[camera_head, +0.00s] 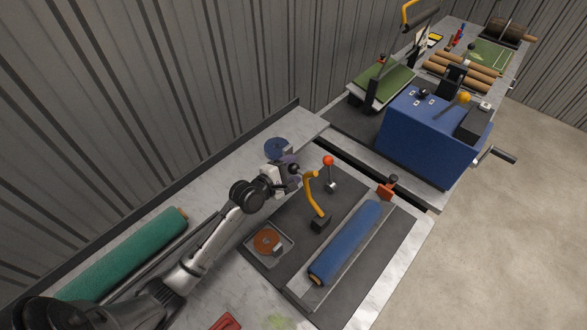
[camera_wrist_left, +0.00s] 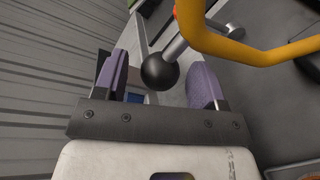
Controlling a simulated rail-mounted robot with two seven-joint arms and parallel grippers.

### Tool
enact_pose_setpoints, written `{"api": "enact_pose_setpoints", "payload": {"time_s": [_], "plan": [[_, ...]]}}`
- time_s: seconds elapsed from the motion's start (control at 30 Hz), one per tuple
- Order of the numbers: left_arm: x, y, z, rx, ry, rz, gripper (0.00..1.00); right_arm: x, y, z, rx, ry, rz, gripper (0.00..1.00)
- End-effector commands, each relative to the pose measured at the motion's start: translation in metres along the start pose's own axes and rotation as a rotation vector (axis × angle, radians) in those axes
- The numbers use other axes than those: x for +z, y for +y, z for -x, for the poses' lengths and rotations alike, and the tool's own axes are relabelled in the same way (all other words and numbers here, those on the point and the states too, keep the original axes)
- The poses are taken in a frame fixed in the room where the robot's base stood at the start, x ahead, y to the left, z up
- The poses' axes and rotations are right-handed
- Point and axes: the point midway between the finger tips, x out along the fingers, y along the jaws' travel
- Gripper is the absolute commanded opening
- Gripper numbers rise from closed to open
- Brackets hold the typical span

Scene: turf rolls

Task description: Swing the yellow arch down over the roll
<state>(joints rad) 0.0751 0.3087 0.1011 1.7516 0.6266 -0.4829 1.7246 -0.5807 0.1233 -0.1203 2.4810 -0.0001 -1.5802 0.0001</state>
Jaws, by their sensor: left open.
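The yellow arch (camera_head: 315,197) is a bent bar standing up from a black block at the left side of the blue roll (camera_head: 345,243), which lies in a long tray. In the left wrist view, the arch (camera_wrist_left: 240,45) crosses the top right. My left gripper (camera_head: 293,171) is at the arch's upper end. It is open, and its purple fingers stand either side of a black ball knob (camera_wrist_left: 158,71) on a grey rod. The knob sits between the fingers with visible gaps. My right gripper is not in view.
A lever with an orange ball (camera_head: 328,160) stands close to the right of my gripper. A small tray (camera_head: 286,255) holds an orange-brown disc. A blue disc (camera_head: 276,147) lies behind. A green roll (camera_head: 125,255) lies at left. A blue cabinet (camera_head: 425,140) stands on the far bench.

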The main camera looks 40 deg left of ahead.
Motion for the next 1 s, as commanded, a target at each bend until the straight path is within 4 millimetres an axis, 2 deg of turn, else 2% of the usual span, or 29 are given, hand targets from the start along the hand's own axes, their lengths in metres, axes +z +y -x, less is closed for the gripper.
{"api": "enact_pose_setpoints", "payload": {"time_s": [0.2,0.5,1.0], "plan": [[-0.0001,0.0003,-0.0093,0.0,0.0,0.0,0.64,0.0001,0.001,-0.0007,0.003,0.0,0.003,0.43],[0.0,0.0001,-0.0099,0.0,0.0,0.0,0.64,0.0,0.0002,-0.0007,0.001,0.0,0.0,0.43],[0.0,-0.0001,-0.0097,-0.001,0.0,0.0,0.16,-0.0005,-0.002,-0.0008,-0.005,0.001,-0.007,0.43]]}}
